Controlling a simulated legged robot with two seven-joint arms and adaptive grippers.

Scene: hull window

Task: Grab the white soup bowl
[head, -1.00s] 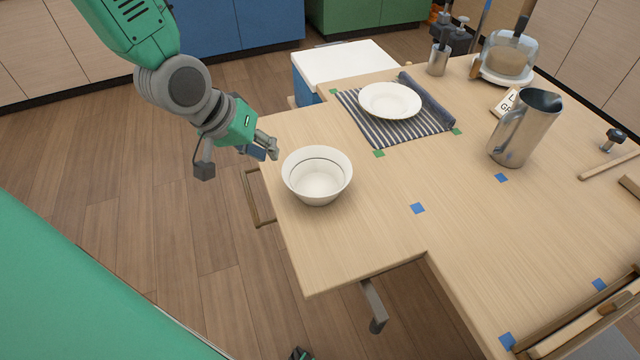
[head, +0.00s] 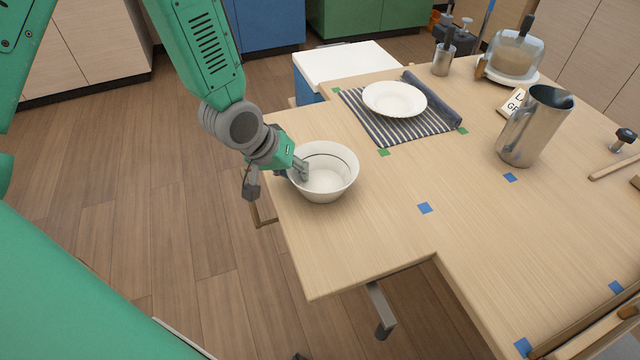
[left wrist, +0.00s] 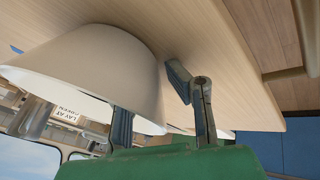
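The white soup bowl (head: 330,186) stands upright on the wooden table near its left edge, with a dark line inside its rim. My left gripper (head: 301,170) is at the bowl's left rim, reaching in from the left. In the left wrist view the bowl (left wrist: 90,75) fills the upper left. The fingers of the left gripper (left wrist: 158,110) are spread, one at the bowl's rim and the other outside the wall. The rim lies between them; I cannot tell whether either finger touches it. My right gripper is not in view.
A white plate (head: 394,99) lies on a striped cloth (head: 385,128) behind the bowl. A metal pitcher (head: 533,128) stands to the right, near a small sign (head: 513,103). The table (head: 370,220) is clear in front of the bowl.

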